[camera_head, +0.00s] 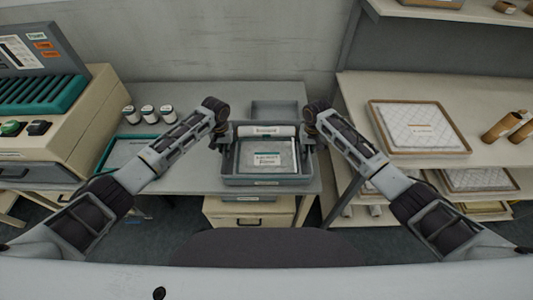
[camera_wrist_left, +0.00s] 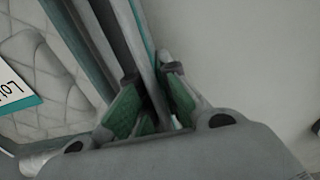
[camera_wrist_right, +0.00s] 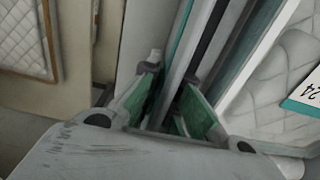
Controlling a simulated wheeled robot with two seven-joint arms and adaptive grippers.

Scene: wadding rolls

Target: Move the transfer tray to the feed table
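The transfer tray (camera_head: 232,181) is a grey open tray at the near edge of the grey table (camera_head: 200,180), in the middle of the head view. It holds a white quilted pad (camera_head: 265,155) with a label and a white roll (camera_head: 265,130) at its back. My left gripper (camera_head: 223,140) is at its left side wall, with the wall between its fingers (camera_wrist_left: 152,85). My right gripper (camera_head: 309,140) is at the right side wall, also between its fingers (camera_wrist_right: 170,85). Both look shut on the walls. I cannot tell whether the tray touches the table. No label identifies the feed table.
A teal-edged flat area (camera_head: 125,154) and several small jars (camera_head: 148,115) are to the left, beside a beige machine (camera_head: 65,125). An empty grey bin (camera_head: 273,108) stands behind the tray. A beige shelf (camera_head: 460,100) with a framed quilted pad (camera_head: 418,127) is on the right.

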